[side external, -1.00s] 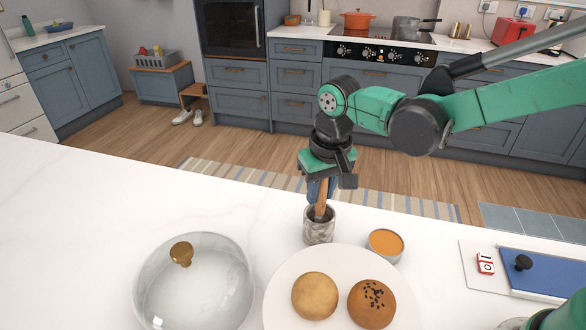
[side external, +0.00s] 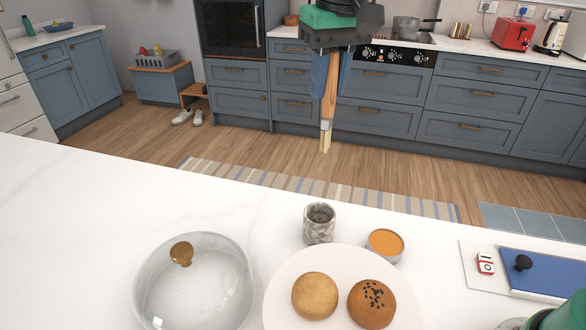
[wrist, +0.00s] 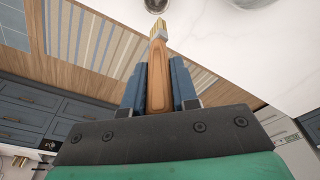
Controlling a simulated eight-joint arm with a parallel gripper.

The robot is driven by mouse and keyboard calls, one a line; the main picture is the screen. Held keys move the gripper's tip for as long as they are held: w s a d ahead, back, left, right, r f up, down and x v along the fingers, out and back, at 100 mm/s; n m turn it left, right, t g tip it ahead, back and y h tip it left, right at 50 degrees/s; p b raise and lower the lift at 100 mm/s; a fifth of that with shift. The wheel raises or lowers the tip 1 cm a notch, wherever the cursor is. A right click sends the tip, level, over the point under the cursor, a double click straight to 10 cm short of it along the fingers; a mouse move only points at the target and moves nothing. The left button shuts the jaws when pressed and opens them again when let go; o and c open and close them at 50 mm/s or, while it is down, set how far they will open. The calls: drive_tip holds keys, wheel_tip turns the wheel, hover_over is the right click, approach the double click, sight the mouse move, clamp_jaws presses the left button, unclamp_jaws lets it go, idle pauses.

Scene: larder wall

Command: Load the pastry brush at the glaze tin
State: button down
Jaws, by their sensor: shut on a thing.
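My gripper (side external: 327,75) is shut on the wooden handle of the pastry brush (side external: 330,97). The brush hangs bristles down, high above the counter, with pale bristles at its tip. In the wrist view the brush (wrist: 158,75) sits between my blue fingers (wrist: 158,85). The glaze tin (side external: 386,243), a small round tin of orange glaze, stands on the counter behind the plate's right side. The grey marbled holder (side external: 319,226) stands to its left and looks empty. The brush is clear of both.
A white plate (side external: 279,306) carries a plain bun (side external: 314,296) and a seeded bun (side external: 372,303). A glass dome (side external: 222,278) with a brass knob is on the left. A blue board (side external: 545,274) lies on the right. The counter's left part is free.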

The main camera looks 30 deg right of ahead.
drive_tip(key=shift+r, duration=0.8)
drive_tip(key=shift+s+d, duration=0.1)
drive_tip(key=shift+d, duration=0.15)
drive_tip(key=s+d+f, duration=0.3)
drive_tip(key=s+f, duration=0.1)
drive_tip(key=f, duration=0.4)
drive_tip(key=s+d+f, duration=0.4)
drive_tip(key=f, duration=0.5)
drive_tip(key=shift+s+d, duration=0.15)
drive_tip(key=shift+d, duration=0.15)
drive_tip(key=shift+f, duration=0.65)
idle(0.3)
wheel_tip(320, 180, up, 7)
idle(0.8)
idle(0.5)
